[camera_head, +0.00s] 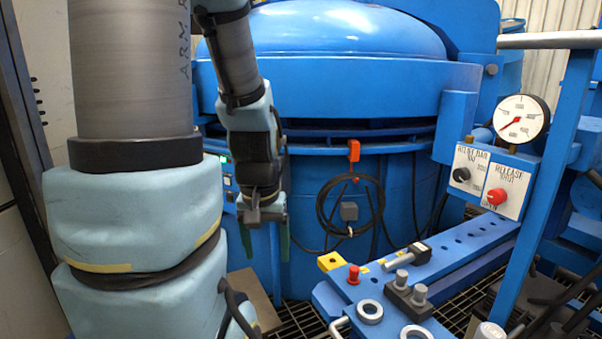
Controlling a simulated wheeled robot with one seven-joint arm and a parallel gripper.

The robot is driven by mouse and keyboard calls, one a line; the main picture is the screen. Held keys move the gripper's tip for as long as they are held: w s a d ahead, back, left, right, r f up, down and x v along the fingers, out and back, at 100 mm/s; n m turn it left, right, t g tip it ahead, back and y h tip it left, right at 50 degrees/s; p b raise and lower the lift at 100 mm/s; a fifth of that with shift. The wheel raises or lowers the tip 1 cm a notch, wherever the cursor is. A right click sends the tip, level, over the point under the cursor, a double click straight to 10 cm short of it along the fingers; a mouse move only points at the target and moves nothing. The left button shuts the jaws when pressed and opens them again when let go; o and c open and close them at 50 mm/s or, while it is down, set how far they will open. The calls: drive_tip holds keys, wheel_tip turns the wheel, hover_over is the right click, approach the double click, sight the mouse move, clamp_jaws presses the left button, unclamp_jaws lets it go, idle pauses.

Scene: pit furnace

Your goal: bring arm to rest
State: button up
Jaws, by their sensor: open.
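My gripper (264,235) hangs pointing down at the end of my arm, left of the middle of the camera_head view. Its two green-tipped fingers are apart with nothing seen between them. It is in front of the lower wall of the blue furnace (330,90). My arm's upper links fill the left of the view and hide part of the furnace and a small panel with a green light (225,158).
A blue bench (455,255) with rings, a red knob (353,275) and grey fittings stands at the lower right. A gauge (521,119) and a control box with a red release button (496,196) are above it. A coiled black cable (322,215) hangs on the furnace. Grating covers the floor.

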wheel_tip(320, 180, up, 21)
drive_tip(key=p, duration=1.9)
drive_tip(key=shift+r+p, duration=0.15)
drive_tip(key=shift+p, duration=0.2)
